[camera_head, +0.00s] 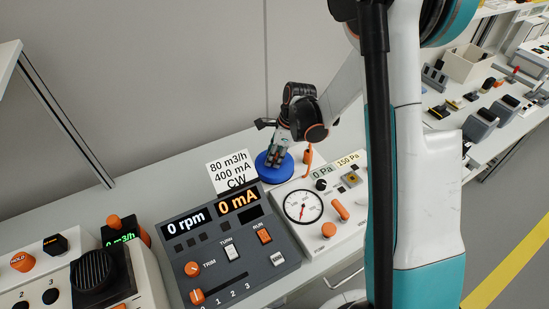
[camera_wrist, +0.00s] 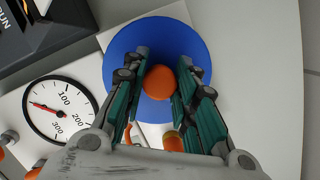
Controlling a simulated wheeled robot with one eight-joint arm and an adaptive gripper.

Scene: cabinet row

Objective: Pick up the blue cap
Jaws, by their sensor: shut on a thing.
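My gripper (camera_head: 277,156) is above the cap, pointing down. In the wrist view the two fingers of my gripper (camera_wrist: 162,60) are on either side of the orange knob, shut on it. The fingers hide parts of the disc. I cannot tell whether the cap rests on the bench or is slightly off it.
The gauge box (camera_head: 285,206) stands close at the cap's right, with an orange lever (camera_head: 309,160) near my gripper. The dark control panel (camera_head: 215,245) is in front. A white sign (camera_head: 231,171) stands left of the cap. The wall (camera_head: 180,90) is behind.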

